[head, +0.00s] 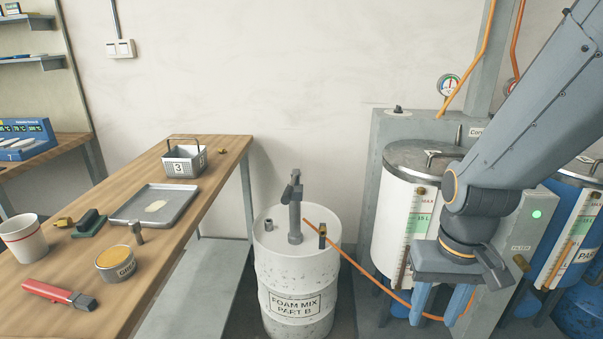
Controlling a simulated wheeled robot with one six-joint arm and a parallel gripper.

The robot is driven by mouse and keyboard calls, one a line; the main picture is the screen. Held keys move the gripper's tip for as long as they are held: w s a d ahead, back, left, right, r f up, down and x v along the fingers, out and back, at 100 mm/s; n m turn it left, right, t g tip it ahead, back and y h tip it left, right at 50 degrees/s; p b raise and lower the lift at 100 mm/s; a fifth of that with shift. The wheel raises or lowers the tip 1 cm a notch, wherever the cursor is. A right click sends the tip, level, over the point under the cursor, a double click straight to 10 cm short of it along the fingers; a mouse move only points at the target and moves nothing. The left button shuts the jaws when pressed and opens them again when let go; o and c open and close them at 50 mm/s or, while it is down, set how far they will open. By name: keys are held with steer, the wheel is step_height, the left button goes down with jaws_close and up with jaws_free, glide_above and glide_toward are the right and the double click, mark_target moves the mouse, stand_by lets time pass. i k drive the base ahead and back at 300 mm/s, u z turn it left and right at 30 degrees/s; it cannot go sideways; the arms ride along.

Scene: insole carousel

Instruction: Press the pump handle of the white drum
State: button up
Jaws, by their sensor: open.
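The white drum (275,267), labelled FOAM MIX PART B, stands on the floor at the middle bottom of the head view. A grey pump (295,222) rises upright from its lid. The pump handle (290,190) is the dark grey piece near the top of the pump, on its left side. My gripper (440,312) is to the right of the drum and lower in the picture than the pump handle, pointing down in front of the machine.
An orange hose (362,268) runs from the drum's lid toward the machine and passes by my gripper. A white tank (400,215) stands behind my gripper. A wooden table (215,190) at left holds a tray (135,208), a basket (184,163) and tools.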

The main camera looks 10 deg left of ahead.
mark_target(285, 198)
steer(key=k, duration=0.65)
steer(key=u, duration=0.75)
steer(key=i, duration=1.05)
steer(key=z, duration=0.45)
steer(key=i, duration=0.55)
steer(key=z, duration=0.7)
